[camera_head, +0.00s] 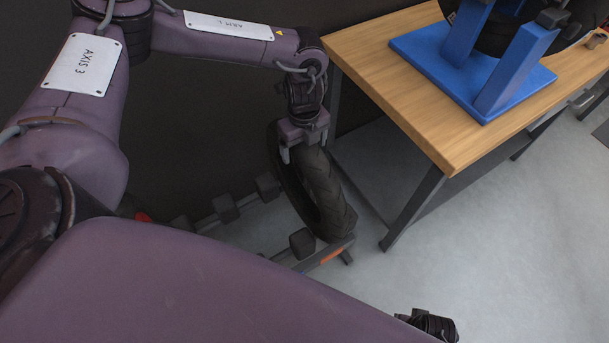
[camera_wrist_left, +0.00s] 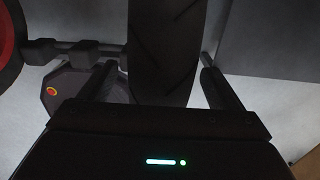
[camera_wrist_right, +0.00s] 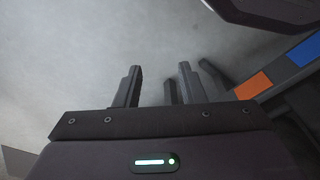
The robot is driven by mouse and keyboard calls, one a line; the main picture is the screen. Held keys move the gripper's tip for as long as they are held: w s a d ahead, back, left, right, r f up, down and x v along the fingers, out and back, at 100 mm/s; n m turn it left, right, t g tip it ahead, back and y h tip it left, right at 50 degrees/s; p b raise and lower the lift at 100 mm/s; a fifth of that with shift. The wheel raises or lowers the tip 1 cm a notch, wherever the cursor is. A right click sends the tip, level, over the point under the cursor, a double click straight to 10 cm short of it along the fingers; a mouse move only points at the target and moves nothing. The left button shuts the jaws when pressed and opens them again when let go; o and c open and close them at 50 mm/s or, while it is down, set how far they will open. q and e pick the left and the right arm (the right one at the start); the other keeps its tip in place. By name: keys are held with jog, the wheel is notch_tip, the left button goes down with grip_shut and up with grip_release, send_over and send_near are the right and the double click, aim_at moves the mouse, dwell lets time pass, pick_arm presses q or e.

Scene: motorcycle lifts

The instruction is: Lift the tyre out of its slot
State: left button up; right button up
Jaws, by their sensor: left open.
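The black treaded tyre (camera_head: 338,205) stands upright, slightly tilted, in the low rack (camera_head: 312,262) on the floor. My left gripper (camera_head: 304,146) is over the top of the tyre, pointing down. In the left wrist view the tyre (camera_wrist_left: 165,50) runs between the two spread fingers (camera_wrist_left: 160,85), with a visible gap on each side. My right gripper (camera_wrist_right: 160,88) has its fingers apart over the grey floor, with nothing held between them. The tyre's lower edge sits behind the rack's front end, so its contact there is partly hidden.
A wooden workbench (camera_head: 395,95) stands right of the tyre, its metal leg (camera_head: 412,205) close by. A blue stand (camera_head: 470,75) holding a dark wheel sits on it. The rack has black blocks (camera_head: 226,208) and an orange-and-blue strip (camera_wrist_right: 285,67). Floor (camera_head: 500,220) is clear at right.

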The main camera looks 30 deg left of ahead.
pick_arm(q)
jog(key=shift+f, duration=0.95)
jog(key=shift+c, duration=0.3)
jog(key=c, duration=1.7)
jog(key=shift+w+r, duration=0.15)
